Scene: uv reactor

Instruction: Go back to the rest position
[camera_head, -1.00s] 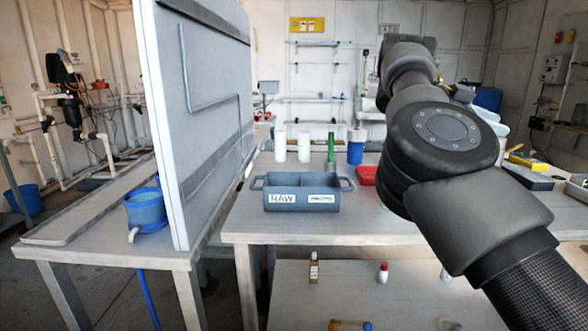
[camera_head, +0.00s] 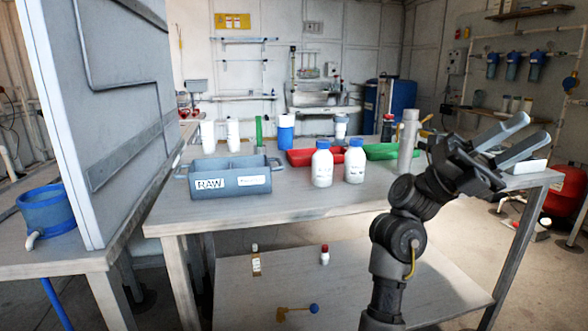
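My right arm comes up from the bottom right of the head view. My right gripper (camera_head: 533,130) is raised at the right end of the table (camera_head: 300,212), pointing up and right. Its two pale fingers are apart with nothing seen between them, so it is open. My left gripper is not in view.
A blue-grey RAW bin (camera_head: 228,183), two white bottles with blue caps (camera_head: 322,165) (camera_head: 354,162), a red tray (camera_head: 300,157), a green tray (camera_head: 390,152) and a grey cylinder (camera_head: 408,140) stand on the table. A tall white panel (camera_head: 110,110) stands left. A lower shelf (camera_head: 370,285) holds small items.

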